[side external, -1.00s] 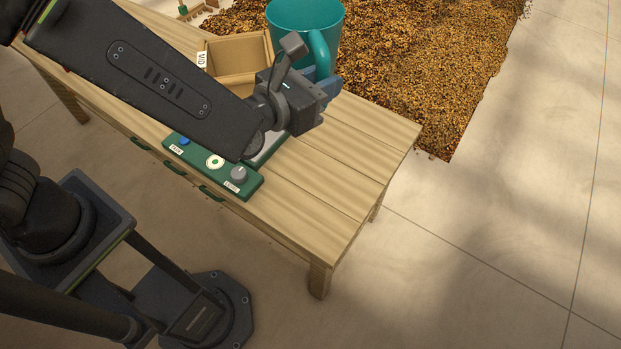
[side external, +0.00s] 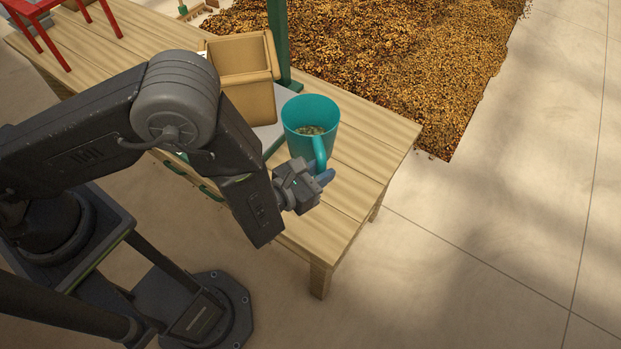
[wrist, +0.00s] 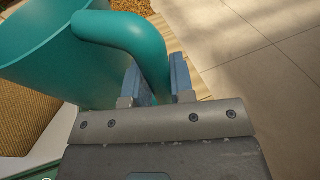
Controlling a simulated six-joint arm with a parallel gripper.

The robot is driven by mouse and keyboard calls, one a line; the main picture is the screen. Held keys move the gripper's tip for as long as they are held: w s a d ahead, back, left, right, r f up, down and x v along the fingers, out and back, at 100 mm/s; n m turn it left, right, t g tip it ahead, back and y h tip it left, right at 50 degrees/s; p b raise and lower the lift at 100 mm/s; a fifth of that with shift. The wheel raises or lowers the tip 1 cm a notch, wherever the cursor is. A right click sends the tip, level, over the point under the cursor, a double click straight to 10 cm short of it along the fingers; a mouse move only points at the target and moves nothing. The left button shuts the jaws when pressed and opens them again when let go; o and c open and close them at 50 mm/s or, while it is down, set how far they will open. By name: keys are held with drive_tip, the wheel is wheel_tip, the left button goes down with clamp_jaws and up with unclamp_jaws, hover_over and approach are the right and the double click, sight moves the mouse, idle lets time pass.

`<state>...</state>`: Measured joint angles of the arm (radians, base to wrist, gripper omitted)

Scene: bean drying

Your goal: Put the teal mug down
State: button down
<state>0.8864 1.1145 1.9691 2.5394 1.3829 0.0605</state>
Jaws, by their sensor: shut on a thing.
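The teal mug (side external: 293,115) is upright, or nearly so, over the right part of the wooden table, with some pale greenish beans in its bottom. Its handle (side external: 320,155) faces the near side. My gripper (side external: 323,179) is shut on this handle, with the bluish fingers on either side of it. In the wrist view the mug (wrist: 35,55) fills the upper left, and the handle comes down between the fingertips (wrist: 154,75). The mug's base is hidden, so I cannot tell whether it touches the table.
The wooden table (side external: 345,205) has bare planks to the right of the mug. A tan bin (side external: 250,98) stands left of the mug, beside a green post (side external: 279,45). A red stand (side external: 52,48) is at the far left. Beans (side external: 400,60) cover the floor behind.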

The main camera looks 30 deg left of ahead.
wheel_tip(320, 180, down, 13)
drive_tip(key=shift+r, duration=0.15)
idle(0.4)
drive_tip(key=c, duration=1)
unclamp_jaws()
drive_tip(key=shift+f, duration=0.2)
drive_tip(key=shift+s+r, duration=0.2)
drive_tip(key=v, duration=0.7)
drive_tip(key=shift+s+a, duration=0.1)
